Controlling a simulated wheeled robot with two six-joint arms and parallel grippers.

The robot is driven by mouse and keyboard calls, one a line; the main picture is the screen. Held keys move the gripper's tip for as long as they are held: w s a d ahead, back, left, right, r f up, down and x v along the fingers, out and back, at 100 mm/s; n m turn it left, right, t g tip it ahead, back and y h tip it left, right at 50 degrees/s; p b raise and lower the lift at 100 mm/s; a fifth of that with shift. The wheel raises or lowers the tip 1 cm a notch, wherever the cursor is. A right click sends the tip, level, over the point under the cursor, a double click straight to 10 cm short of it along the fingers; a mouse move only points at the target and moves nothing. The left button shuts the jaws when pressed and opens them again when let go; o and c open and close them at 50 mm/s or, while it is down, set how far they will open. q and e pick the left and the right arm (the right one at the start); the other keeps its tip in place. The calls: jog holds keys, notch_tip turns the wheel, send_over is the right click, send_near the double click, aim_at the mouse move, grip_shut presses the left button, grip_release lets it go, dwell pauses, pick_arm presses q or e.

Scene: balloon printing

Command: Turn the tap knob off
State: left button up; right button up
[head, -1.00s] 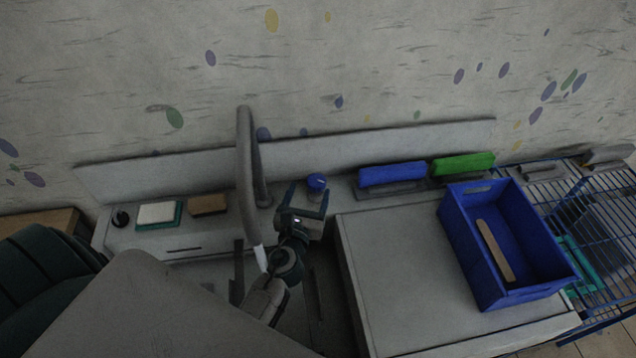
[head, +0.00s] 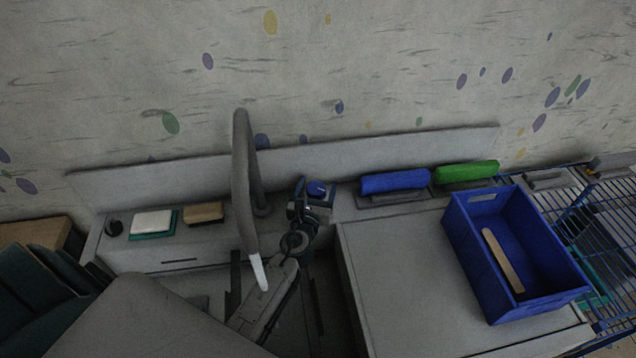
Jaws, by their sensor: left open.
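The blue tap knob (head: 316,187) sits on the back ledge of the sink, right of the tap. The grey curved tap (head: 242,180) stands tall, and a short white stream (head: 259,271) shows below its spout end. My left gripper (head: 315,194) is open at the knob, with the knob showing between its fingers. I cannot tell whether the fingers touch it. The lower part of the knob is hidden by the gripper. My right gripper is not in view.
A blue crate (head: 463,240) with a wooden stick stands on the right worktop. Blue (head: 395,181) and green (head: 466,171) blocks lie behind it. A sponge (head: 153,221) and a brown block (head: 204,212) lie left of the tap.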

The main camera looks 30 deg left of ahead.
pick_arm(q)
jog(key=shift+w+a, duration=0.2)
jog(key=shift+w, duration=0.45)
jog(key=c, duration=1)
jog(key=shift+o, duration=0.2)
